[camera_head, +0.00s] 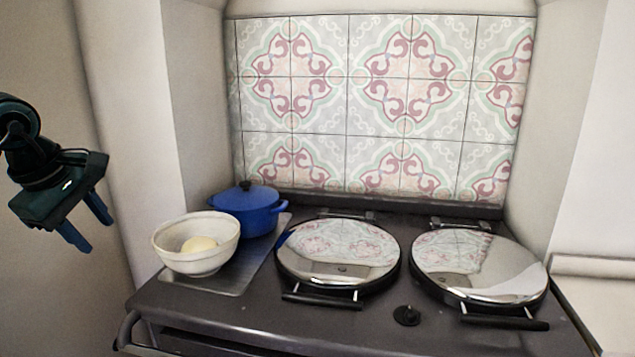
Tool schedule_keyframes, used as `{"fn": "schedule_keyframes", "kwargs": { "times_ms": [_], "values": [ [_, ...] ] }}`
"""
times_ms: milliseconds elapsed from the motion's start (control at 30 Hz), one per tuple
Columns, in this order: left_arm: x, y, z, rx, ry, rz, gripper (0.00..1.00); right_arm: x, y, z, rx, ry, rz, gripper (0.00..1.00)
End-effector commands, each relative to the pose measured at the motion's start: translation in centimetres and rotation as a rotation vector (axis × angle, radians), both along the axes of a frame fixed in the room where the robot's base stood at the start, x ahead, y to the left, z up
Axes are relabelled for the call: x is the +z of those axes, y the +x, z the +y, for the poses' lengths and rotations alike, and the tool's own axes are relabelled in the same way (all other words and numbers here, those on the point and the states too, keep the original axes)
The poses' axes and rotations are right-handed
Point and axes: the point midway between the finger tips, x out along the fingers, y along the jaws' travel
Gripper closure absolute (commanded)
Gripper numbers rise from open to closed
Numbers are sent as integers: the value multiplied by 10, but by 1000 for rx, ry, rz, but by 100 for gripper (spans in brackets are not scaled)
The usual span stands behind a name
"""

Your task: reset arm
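My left gripper (86,222) hangs in the air at the left edge of the view, to the left of the stove and apart from everything. Its two dark blue fingers point down and stand apart with nothing between them. My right gripper is not in view. A cream bowl (186,264) with a pale round item (199,244) in it stands on the left of the stove top.
A blue lidded pot (259,220) stands behind the bowl on a metal plate (246,272). Two round shiny hob lids (338,250) are closed on the dark stove (372,327). A tiled wall (380,100) and side walls enclose the alcove.

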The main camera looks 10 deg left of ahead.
Motion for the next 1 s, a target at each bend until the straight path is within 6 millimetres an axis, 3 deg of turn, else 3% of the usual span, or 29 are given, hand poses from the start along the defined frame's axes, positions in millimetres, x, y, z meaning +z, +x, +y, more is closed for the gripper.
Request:
{"fn": "schedule_keyframes", "kwargs": {
  "times_ms": [33,267,433,500,600,700,833,933,1000],
  "values": [
    [-5,2,-6,-11,-15,5,60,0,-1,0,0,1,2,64],
    [-64,17,-116,-107,-380,69,60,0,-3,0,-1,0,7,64],
    [-101,2,-220,-85,-831,221,60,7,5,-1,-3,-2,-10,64],
    [-109,-10,-261,-23,-1065,323,60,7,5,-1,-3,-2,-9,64],
    [-110,-23,-305,128,-1399,496,60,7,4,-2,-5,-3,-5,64],
    [-111,-29,-328,353,-1718,695,60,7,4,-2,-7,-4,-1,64],
    [-125,-26,-332,751,-2084,972,60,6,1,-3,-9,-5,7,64],
    [-156,-23,-320,1140,-2313,1190,60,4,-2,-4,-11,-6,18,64],
    [-189,-26,-308,1459,-2436,1333,60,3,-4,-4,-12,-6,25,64]
  ]
}}
